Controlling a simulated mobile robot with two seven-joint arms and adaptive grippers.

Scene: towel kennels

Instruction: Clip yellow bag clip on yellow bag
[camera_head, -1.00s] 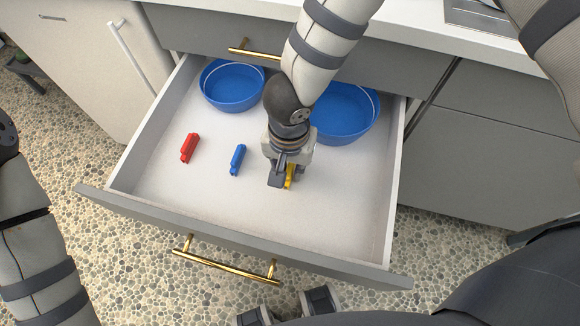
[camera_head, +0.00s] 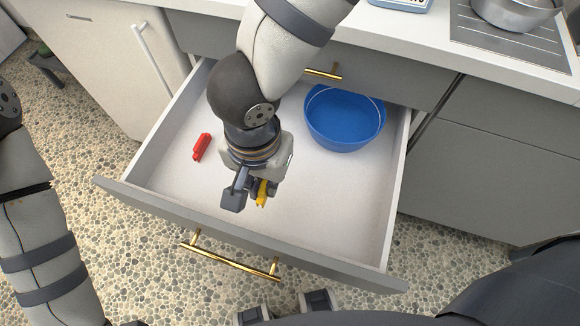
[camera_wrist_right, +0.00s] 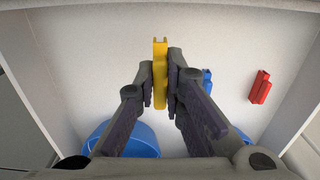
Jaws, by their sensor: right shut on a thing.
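The yellow bag clip (camera_head: 262,195) is held between the fingers of my right gripper (camera_head: 254,194), above the open drawer. In the right wrist view the yellow bag clip (camera_wrist_right: 160,72) stands lengthwise between the two fingers (camera_wrist_right: 160,88), which close on it from both sides. Its far end sticks out past the fingertips. I see no yellow bag in either view. My left arm shows at the left edge of the head view, but its gripper is out of the picture.
The open drawer (camera_head: 330,215) holds a red clip (camera_head: 202,147), a blue clip (camera_wrist_right: 207,82) and a blue bowl (camera_head: 345,118). My right arm hides the drawer's back left in the head view. A pot (camera_head: 515,12) stands on the counter at the upper right.

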